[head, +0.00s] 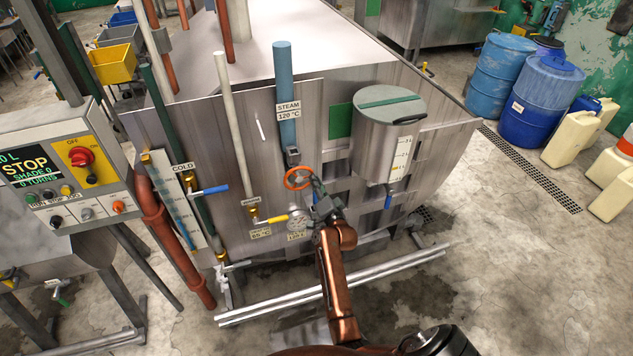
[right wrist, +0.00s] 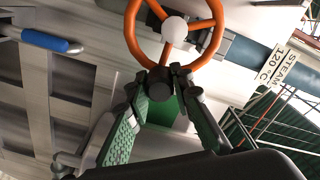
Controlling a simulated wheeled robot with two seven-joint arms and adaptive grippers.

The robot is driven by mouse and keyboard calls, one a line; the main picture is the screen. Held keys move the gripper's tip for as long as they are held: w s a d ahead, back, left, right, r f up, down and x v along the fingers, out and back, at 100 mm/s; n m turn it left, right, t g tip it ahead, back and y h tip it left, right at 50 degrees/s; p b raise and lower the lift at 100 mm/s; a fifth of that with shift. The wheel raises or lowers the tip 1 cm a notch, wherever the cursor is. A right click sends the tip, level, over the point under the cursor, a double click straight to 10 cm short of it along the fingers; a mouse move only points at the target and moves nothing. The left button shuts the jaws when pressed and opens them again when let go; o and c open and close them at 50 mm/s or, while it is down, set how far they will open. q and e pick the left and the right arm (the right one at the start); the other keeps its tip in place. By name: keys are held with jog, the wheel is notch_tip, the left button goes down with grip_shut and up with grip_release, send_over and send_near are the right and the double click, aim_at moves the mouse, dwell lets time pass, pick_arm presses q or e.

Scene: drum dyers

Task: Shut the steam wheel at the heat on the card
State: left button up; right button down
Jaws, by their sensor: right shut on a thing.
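The orange steam wheel (head: 297,170) sits on the front of the metal dye vat, below the blue pipe with the label STEAM 120 °C (head: 288,111). My left gripper is not in view.
A yellow-handled valve (head: 272,219) and a blue-handled COLD valve (head: 209,191) are left of the wheel. A lidded metal pot (head: 386,140) hangs at right. A control box (head: 55,165) reading STOP stands at left. Floor rails (head: 330,287) run along the vat's foot.

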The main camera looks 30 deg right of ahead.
jog(key=shift+f, duration=0.1)
dwell(0.3)
jog(key=c, duration=1.7)
grip_release()
notch_tip(320, 180, up, 10)
jog(key=shift+r, duration=0.1)
